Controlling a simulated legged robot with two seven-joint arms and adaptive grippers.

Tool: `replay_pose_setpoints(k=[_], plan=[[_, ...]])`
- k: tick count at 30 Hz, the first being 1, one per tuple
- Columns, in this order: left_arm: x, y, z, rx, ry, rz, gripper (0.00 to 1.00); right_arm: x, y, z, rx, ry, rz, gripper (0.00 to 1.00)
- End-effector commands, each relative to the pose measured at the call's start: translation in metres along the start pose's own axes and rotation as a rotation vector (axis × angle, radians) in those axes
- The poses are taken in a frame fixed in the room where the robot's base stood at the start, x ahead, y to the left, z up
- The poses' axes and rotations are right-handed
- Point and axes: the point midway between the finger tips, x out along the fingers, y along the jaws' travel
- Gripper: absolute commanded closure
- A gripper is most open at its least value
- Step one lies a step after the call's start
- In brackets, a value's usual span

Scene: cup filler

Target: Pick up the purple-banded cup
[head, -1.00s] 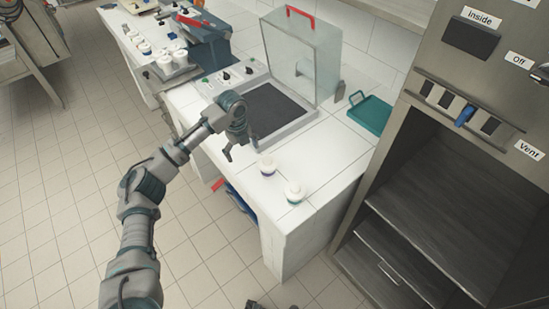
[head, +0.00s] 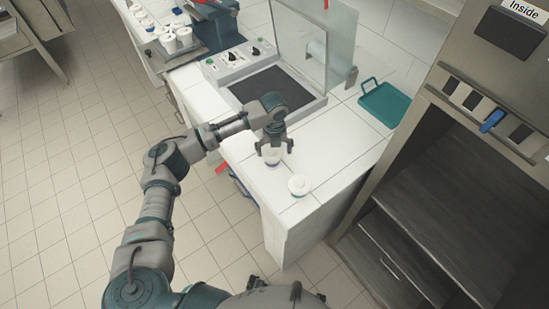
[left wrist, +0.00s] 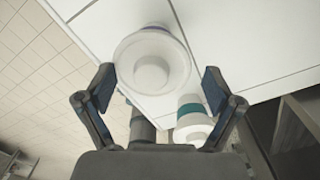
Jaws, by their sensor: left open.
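The white purple-banded cup (head: 272,158) stands on the white counter near its front edge. In the left wrist view this cup (left wrist: 152,62) shows a white lid with a round knob, and a strip of its blue-purple band behind the lid. My left gripper (head: 274,149) is open, right above and around the top of this cup, with one finger to each side; contact is not clear. In the left wrist view the open fingers (left wrist: 158,88) flank the lid with gaps. My right gripper is not in view.
A second white cup with a teal band (head: 299,186) stands close by, nearer the counter corner. Behind are a machine with a dark plate (head: 262,90), a clear screen (head: 312,35) and a teal tray (head: 386,104). A metal cabinet (head: 470,150) stands at the right.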

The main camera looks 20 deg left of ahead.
Motion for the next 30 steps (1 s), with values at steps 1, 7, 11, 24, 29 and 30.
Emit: replay_pose_setpoints(k=[1,7,11,24,29,30], plan=[[0.009,0.002,0.0,-0.002,0.003,0.003,0.08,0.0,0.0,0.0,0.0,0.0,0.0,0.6],[0.048,0.002,0.001,-0.002,0.009,0.006,0.08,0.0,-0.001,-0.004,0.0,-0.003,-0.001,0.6],[0.06,0.002,0.001,-0.003,0.01,0.011,0.08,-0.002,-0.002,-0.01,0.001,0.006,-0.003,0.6],[0.06,0.004,0.001,-0.004,0.01,0.01,0.68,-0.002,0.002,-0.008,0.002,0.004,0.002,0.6],[0.059,0.004,0.001,-0.004,0.009,0.011,0.68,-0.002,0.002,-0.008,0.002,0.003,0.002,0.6],[0.059,0.004,0.001,-0.005,0.009,0.011,0.68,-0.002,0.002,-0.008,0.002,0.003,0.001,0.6]])
